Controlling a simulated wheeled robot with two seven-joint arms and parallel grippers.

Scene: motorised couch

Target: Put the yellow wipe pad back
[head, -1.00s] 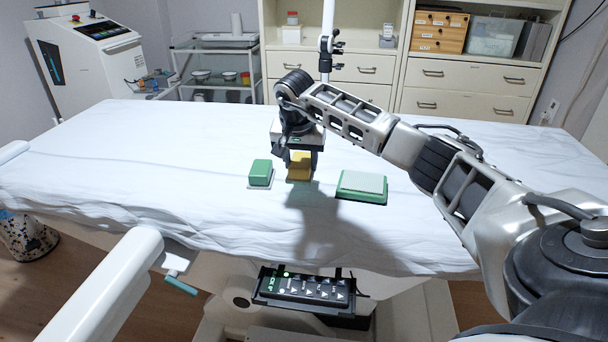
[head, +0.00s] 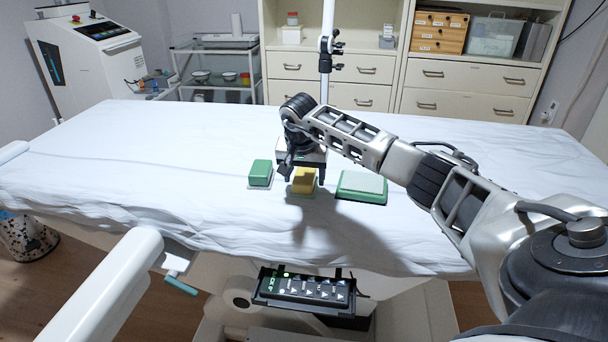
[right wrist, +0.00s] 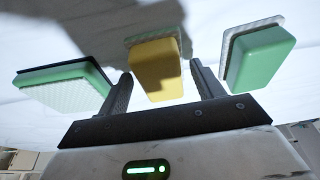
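The yellow wipe pad (head: 304,182) is at the near side of the white-covered bed, between two green pieces. In the right wrist view the yellow pad (right wrist: 156,72) sits on a grey textured backing. My right gripper (head: 305,177) is above it, pointing down. In the right wrist view its fingers (right wrist: 161,68) are apart, one on each side of the pad, with a visible gap at the right finger. The pad's exact contact with the bed is hard to see. My left gripper is not in view.
A green block (head: 260,172) is left of the yellow pad. A green pad with a white top (head: 362,185) is right of it. The white bed cover (head: 140,165) is otherwise clear. A control panel (head: 305,288) hangs below the near edge. A white pole (head: 327,60) stands behind.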

